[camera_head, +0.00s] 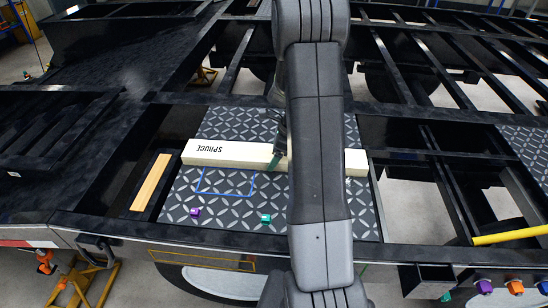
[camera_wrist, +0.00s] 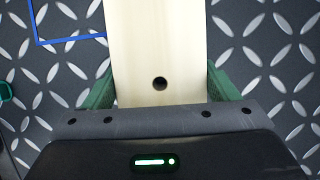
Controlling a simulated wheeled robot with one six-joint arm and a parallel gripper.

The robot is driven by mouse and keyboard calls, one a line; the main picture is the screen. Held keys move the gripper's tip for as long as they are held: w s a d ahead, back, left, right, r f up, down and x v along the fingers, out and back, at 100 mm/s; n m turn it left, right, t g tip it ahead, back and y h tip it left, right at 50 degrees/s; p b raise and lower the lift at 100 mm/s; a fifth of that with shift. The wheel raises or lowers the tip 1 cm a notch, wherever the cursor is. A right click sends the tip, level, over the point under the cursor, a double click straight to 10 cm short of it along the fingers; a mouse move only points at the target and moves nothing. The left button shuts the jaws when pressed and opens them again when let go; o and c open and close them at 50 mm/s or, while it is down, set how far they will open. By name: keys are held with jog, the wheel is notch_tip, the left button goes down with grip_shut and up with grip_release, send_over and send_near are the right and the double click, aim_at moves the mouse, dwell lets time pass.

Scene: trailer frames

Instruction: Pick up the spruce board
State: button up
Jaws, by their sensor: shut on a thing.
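The spruce board (camera_head: 232,153) is a long pale beam marked SPRUCE. It lies across the patterned metal plate in the head view, partly hidden behind my arm. In the wrist view the board (camera_wrist: 158,45) runs up the middle, with a dark round hole near its lower end. My gripper (camera_head: 281,150) is at the board in the head view, mostly hidden by my arm. In the wrist view the green fingers of my gripper (camera_wrist: 159,88) press on both sides of the board. I cannot tell whether the board is lifted off the plate.
A blue outlined rectangle (camera_head: 225,194) is marked on the plate (camera_head: 330,225). A purple piece (camera_head: 195,212) and a teal piece (camera_head: 266,218) lie near the front edge. A yellowish wood strip (camera_head: 151,182) lies to the left. Black frame beams with open gaps surround the plate.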

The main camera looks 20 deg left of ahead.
jog(key=shift+c, duration=1.2)
jog(key=shift+r, duration=0.15)
